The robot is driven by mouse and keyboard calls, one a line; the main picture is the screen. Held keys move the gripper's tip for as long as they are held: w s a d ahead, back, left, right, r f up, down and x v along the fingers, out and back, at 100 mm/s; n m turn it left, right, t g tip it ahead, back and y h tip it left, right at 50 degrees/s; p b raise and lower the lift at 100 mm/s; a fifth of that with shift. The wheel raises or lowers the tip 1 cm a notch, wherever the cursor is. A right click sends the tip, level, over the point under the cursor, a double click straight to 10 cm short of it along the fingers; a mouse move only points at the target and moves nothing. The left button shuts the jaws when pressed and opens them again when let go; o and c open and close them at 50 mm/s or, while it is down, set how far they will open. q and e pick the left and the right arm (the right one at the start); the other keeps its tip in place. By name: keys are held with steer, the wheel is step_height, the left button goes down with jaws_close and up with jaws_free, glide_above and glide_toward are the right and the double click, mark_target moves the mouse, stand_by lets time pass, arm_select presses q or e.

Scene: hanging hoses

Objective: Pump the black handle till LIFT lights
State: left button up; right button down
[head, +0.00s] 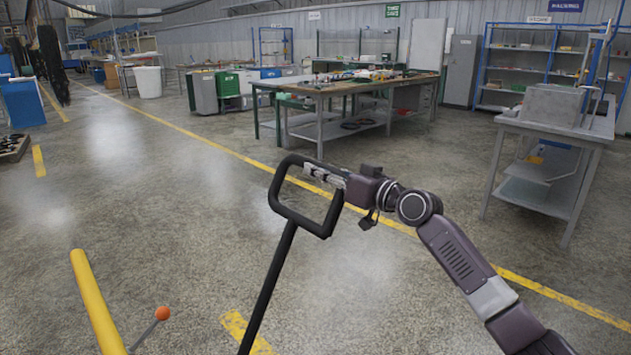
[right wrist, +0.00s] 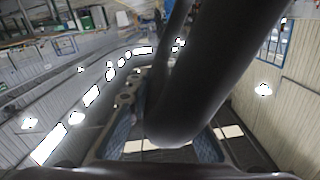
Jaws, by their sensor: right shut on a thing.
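The black handle (head: 272,275) is a loop on a long shaft that rises from the bottom of the head view and leans right. My right gripper (head: 325,175) is shut on the right upper part of the loop, with its arm coming in from the right. In the right wrist view the black handle (right wrist: 205,85) fills the middle, very close to the camera. My left gripper is not in view. No LIFT light can be made out in either view.
A yellow bar (head: 95,300) and an orange ball knob (head: 162,313) on a thin rod stand at the lower left. A workbench (head: 350,88) and a grey table (head: 560,130) stand farther back. The concrete floor around the handle is clear.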

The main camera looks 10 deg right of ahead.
steer(key=shift+w+f, duration=0.1)
steer(key=shift+f, duration=0.2)
steer(key=shift+d, duration=0.1)
steer(key=c, duration=1.7)
jaws_free()
steer(key=shift+r, duration=0.1)
steer(key=shift+c, duration=0.2)
steer(key=shift+r, duration=0.1)
steer(key=shift+s+d, duration=0.35)
steer(key=shift+d, duration=0.05)
steer(key=v, duration=1.1)
steer(key=shift+s, duration=0.1)
